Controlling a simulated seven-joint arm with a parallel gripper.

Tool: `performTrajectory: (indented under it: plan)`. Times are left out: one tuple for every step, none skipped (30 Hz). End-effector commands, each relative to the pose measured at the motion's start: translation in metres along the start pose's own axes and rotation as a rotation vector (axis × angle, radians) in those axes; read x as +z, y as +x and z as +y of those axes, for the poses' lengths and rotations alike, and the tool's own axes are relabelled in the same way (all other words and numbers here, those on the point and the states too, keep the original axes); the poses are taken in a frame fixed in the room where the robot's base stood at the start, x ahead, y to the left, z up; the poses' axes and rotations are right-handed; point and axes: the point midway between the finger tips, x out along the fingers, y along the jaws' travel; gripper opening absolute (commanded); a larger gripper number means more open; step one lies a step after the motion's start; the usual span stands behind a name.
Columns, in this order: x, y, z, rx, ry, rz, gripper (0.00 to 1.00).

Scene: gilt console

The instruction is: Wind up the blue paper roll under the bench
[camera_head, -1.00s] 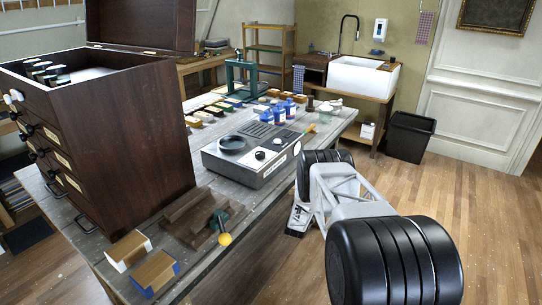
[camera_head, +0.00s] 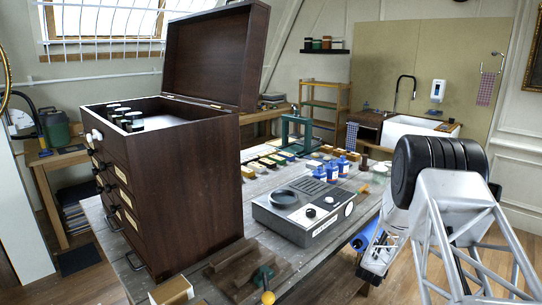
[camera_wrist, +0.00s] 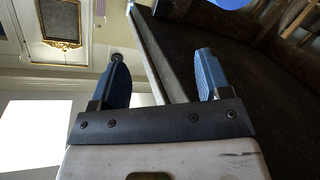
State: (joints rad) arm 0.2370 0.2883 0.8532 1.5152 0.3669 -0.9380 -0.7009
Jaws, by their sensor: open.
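The blue paper roll (camera_head: 362,241) shows in the head view as a short blue piece below the right edge of the bench (camera_head: 325,262). Most of it is hidden by the bench and my arm. In the wrist view, a blue shape (camera_wrist: 236,3) at the top edge may be the same roll; it is cut off. My gripper (camera_wrist: 160,70) is open, with two blue fingers apart and nothing between them. In the head view my arm's end is close to the right of the roll, and the fingers cannot be made out.
On the bench stand a dark wooden chest (camera_head: 190,185) with its lid up, a grey control box (camera_head: 303,212), blue bottles (camera_head: 343,168) and a green press (camera_head: 296,132). A wooden block with a yellow-knobbed lever (camera_head: 268,297) is at the front. Wooden floor lies right of the bench.

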Motion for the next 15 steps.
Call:
performTrajectory:
  plan:
    - [-0.005,-0.011,0.011,-0.012,0.020,-0.022,0.71]
    - [-0.008,-0.017,0.017,-0.022,0.032,-0.037,0.71]
    - [-0.012,-0.025,0.023,-0.035,0.048,-0.056,0.71]
    - [-0.015,-0.031,0.028,-0.045,0.061,-0.069,0.71]
    - [-0.019,-0.038,0.032,-0.056,0.071,-0.083,0.71]
    - [-0.025,-0.046,0.036,-0.072,0.087,-0.100,0.71]
    - [-0.030,-0.052,0.039,-0.084,0.096,-0.111,0.71]
    - [-0.035,-0.059,0.042,-0.097,0.106,-0.122,0.71]
    - [-0.043,-0.067,0.045,-0.115,0.119,-0.136,0.71]
    - [-0.048,-0.074,0.046,-0.131,0.126,-0.148,0.71]
    - [-0.056,-0.080,0.048,-0.145,0.134,-0.157,0.71]
    - [-0.063,-0.090,0.049,-0.165,0.144,-0.172,0.71]
    - [-0.071,-0.096,0.051,-0.179,0.151,-0.180,0.71]
    - [-0.077,-0.103,0.052,-0.194,0.158,-0.190,0.71]
    - [-0.086,-0.113,0.053,-0.215,0.166,-0.203,0.71]
